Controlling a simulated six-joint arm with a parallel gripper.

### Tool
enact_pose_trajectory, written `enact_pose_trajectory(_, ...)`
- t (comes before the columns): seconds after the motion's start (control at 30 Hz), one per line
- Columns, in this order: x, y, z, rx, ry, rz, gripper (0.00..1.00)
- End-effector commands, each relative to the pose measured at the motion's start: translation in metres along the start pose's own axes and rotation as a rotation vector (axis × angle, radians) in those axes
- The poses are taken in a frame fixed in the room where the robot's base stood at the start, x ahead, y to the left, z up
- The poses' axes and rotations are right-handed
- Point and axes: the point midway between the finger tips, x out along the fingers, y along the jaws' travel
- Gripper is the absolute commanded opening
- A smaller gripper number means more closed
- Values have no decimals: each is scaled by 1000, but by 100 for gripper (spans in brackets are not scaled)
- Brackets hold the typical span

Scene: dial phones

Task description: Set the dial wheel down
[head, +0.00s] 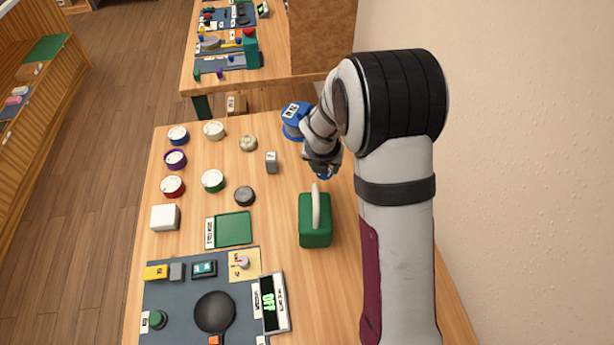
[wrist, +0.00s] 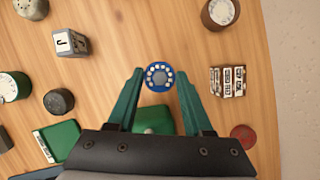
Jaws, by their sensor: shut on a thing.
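My gripper (wrist: 160,78) is shut on a blue dial wheel (wrist: 159,77), which has a ring of pale marks and a grey centre. The wheel sits between the two teal fingertips in the wrist view. In the head view only a bit of its blue edge (head: 325,177) shows under my gripper (head: 322,165), over the right part of the table. I cannot tell whether the wheel touches the wood.
A green case with a pale handle (head: 315,232) stands just nearer than my gripper. A blue labelled object (head: 294,121) stands behind it. A grey block (head: 271,162) and black knob (head: 245,196) are left. Labelled blocks (wrist: 228,82) and a red disc (wrist: 243,136) lie right.

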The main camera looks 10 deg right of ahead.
Motion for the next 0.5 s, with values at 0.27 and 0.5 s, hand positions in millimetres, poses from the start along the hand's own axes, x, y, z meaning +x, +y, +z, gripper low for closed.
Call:
enact_pose_trajectory(0.27,34,49,-7,1,1,-1,0)
enact_pose_trajectory(0.5,68,50,-21,3,1,0,0)
